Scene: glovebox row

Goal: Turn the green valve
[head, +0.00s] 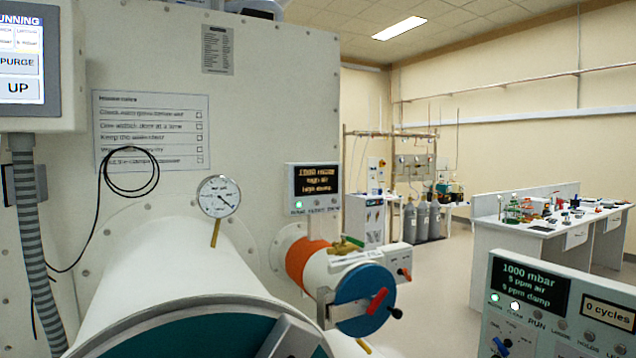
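I cannot make out a clearly green valve. A small brass and greenish fitting (345,244) sits on top of the small white antechamber (318,268); it is too small to tell whether it is a valve. That antechamber has an orange band, a round blue door (362,290) and a red handle (377,301) on it. Neither of my grippers is in view.
A large white antechamber (175,262) with a teal door fills the lower left, with a gauge (219,196) above it. A control panel (560,315) stands lower right. Gas cylinders (422,221) and a bench (530,238) stand farther back, with open floor before them.

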